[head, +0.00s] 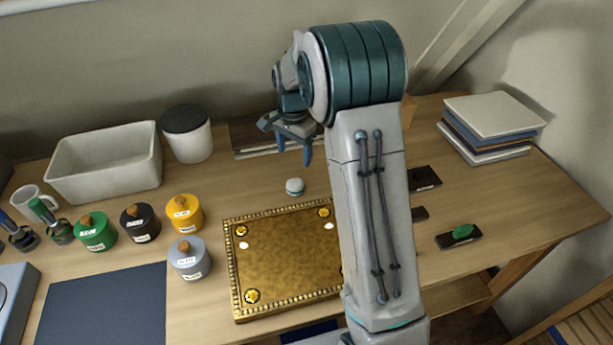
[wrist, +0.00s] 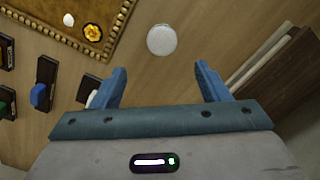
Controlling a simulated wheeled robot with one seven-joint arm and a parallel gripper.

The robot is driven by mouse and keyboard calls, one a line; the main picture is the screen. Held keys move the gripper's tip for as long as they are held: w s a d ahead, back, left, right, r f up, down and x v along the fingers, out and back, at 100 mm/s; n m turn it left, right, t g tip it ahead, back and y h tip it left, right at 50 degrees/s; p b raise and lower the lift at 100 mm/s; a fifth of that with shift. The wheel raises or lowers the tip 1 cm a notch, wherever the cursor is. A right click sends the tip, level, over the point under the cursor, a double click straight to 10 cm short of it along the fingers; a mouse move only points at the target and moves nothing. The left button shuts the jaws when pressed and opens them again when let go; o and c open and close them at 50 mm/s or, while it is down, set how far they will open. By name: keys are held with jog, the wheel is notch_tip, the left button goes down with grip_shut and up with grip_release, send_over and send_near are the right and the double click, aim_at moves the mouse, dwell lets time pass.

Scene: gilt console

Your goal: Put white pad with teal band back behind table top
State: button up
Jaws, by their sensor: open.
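The small round white pad with a teal band (head: 294,186) sits on the wooden table, just behind the back edge of the gilt panel (head: 283,265). In the wrist view the pad (wrist: 161,39) shows its white top, beyond and between my fingertips, with bare wood around it. My gripper (head: 294,150) is open and empty, pointing down above the table behind the pad; it does not touch the pad. Its two blue fingers also show in the wrist view (wrist: 160,74). My arm hides the right part of the gilt panel in the head view.
A dark tray with boards (head: 262,135) lies behind my gripper. A white bin (head: 105,165), a lidded white jar (head: 187,135) and several coloured pots stand left. Dark blocks, one with a green pad (head: 462,232), lie right. Stacked panels (head: 490,125) stand back right.

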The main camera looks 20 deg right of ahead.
jog(key=s+r+n+t, duration=0.1)
jog(key=s+r+n, duration=0.2)
jog(key=s, duration=0.7)
jog(key=s+r+n+t, duration=0.1)
jog(key=s+r+n, duration=0.2)
jog(key=s, duration=0.6)
jog(key=s+r+n+t, duration=0.1)
jog(key=s+r+n, duration=0.2)
jog(key=s, duration=0.7)
jog(key=shift+s+r+n, duration=0.35)
jog(key=shift+n, duration=0.55)
jog(key=shift+a, duration=0.1)
